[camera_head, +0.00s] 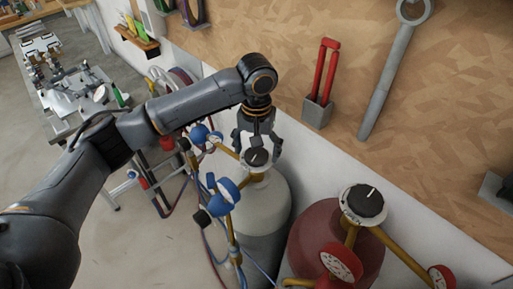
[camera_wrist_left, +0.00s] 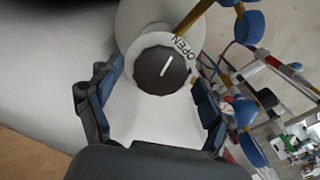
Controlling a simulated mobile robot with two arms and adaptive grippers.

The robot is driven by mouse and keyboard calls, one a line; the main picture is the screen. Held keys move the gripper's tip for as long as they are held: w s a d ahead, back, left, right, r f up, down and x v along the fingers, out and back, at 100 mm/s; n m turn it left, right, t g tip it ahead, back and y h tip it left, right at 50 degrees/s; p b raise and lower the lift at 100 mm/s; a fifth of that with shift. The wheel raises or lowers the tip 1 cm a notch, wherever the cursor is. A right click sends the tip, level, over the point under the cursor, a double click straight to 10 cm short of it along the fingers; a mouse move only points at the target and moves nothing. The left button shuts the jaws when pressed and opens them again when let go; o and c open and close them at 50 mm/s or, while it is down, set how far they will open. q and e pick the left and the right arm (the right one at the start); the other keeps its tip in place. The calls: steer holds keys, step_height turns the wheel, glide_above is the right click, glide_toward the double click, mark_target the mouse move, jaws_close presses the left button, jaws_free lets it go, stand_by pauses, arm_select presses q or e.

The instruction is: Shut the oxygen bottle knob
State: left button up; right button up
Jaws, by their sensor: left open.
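The oxygen bottle (camera_head: 262,212) is the light grey cylinder with blue gauges. Its black round knob (camera_head: 257,157) sits on top and has a white line. In the left wrist view the knob (camera_wrist_left: 160,71) shows whole, with the word OPEN on the pale ring beside it and the white line slanting toward the upper right. My left gripper (camera_head: 257,148) is above the bottle top, fingers pointing down on either side of the knob. In the left wrist view its fingers (camera_wrist_left: 150,95) are spread apart, with gaps between them and the knob. My right gripper is not in view.
A red bottle (camera_head: 312,232) with its own black knob (camera_head: 366,200) and red gauges stands to the right. Blue gauges (camera_head: 228,189) and yellow pipes stick out left of the grey bottle. A tool board (camera_head: 440,110) with a wrench rises close behind.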

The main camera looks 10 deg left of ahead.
arm_select(q)
steer(key=c, duration=1.1)
steer(key=shift+c, duration=0.2)
